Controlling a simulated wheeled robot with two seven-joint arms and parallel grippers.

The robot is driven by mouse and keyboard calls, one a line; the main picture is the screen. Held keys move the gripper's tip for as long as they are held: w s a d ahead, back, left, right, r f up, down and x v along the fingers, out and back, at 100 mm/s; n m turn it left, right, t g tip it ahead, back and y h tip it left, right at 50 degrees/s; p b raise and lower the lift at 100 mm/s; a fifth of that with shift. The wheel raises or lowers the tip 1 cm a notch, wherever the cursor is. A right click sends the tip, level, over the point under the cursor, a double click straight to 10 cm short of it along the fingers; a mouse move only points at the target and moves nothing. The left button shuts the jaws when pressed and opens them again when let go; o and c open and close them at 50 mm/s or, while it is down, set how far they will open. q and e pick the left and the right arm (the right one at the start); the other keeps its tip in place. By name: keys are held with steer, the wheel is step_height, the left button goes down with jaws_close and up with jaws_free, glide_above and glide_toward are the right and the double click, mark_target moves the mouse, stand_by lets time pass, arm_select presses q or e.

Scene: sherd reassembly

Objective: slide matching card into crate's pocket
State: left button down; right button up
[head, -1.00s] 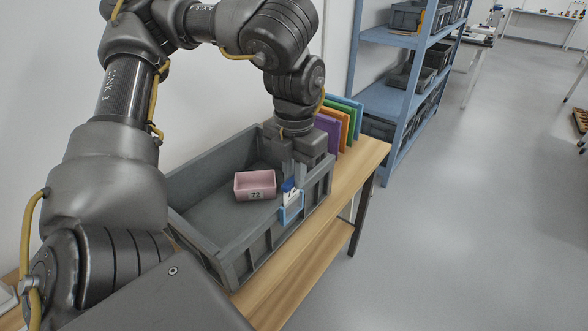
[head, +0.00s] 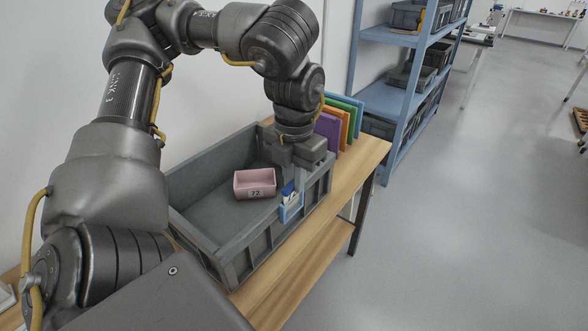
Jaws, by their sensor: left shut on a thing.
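The grey crate (head: 213,249) stands on a wooden table. A light-blue framed pocket (head: 291,212) is on the crate's front wall. A white card with a blue top (head: 289,195) stands at the pocket, its lower part within the frame; how deep it sits is hard to tell. My left gripper (head: 294,182) points down over the crate's front wall and is shut on the card's upper part, partly hiding it. A pink box (head: 255,185) marked 72 lies inside the crate, left of the gripper. My right gripper is not in view.
Several coloured panels, among them a purple one (head: 328,130), stand upright on the wooden table (head: 369,155) behind the crate. A blue shelf rack (head: 387,100) with grey bins stands beyond. The floor to the right is clear.

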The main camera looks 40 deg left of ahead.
arm_select(q)
steer(key=shift+f, duration=0.15)
steer(key=shift+f+b, duration=0.7)
steer(key=shift+f, duration=0.4)
steer(key=c, duration=1.3)
jaws_free()
steer(key=shift+c, duration=0.2)
step_height(320, 180, up, 11)
steer(key=p, duration=0.3)
steer(key=shift+f, duration=0.1)
